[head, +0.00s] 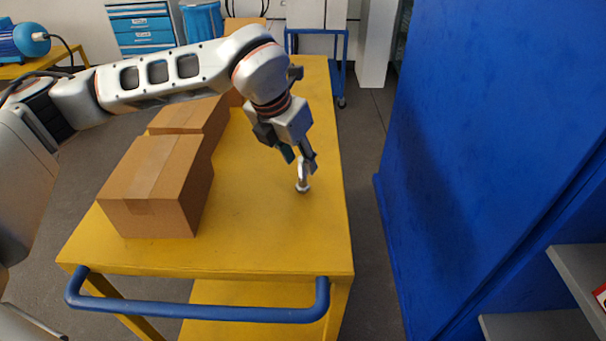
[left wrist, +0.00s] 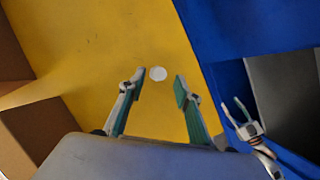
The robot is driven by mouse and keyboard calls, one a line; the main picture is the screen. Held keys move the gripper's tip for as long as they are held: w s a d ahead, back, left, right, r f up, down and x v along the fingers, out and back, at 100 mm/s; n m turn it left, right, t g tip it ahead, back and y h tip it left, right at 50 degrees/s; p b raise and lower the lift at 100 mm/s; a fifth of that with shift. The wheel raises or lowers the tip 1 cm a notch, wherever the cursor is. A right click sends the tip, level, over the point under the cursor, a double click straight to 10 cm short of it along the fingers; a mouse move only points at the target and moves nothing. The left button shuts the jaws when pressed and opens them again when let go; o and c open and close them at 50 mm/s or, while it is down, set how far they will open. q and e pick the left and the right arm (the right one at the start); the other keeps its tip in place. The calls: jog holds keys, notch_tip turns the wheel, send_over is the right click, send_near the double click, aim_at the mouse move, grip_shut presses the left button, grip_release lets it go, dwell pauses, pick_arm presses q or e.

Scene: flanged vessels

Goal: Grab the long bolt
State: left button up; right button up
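The long bolt (head: 303,185) is a silvery metal piece standing upright on the yellow cart top, near its right edge. In the left wrist view it shows as a pale round shape (left wrist: 158,73) against the yellow surface. My left gripper (head: 301,161) is over the bolt, pointing down, and partly hides its upper part. In the left wrist view its two fingers (left wrist: 160,82) are apart, and the bolt appears in the gap between the tips, with space on both sides. My right gripper (left wrist: 236,108) shows small at the right of the left wrist view, its fingers apart and empty.
Cardboard boxes (head: 158,187) stand on the left of the yellow cart (head: 255,235). A blue handle (head: 200,311) runs along the cart's front. A tall blue cabinet (head: 470,130) stands to the right across a narrow floor gap. The cart's front middle is clear.

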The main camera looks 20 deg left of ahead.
aim_at(303, 174)
pick_arm(q)
jog(key=x, duration=0.4)
jog(key=shift+w+f+p, duration=0.1)
jog(key=shift+w+p, duration=0.05)
jog(key=shift+p, duration=0.2)
pick_arm(e)
jog(key=shift+w+r, duration=0.25)
jog(key=shift+r, duration=0.25)
jog(key=shift+w+r, duration=0.2)
jog(key=shift+r, duration=0.25)
pick_arm(q)
jog(key=shift+c, duration=0.3)
grip_shut()
pick_arm(e)
jog(key=shift+s+f, duration=0.15)
jog(key=shift+f, duration=0.1)
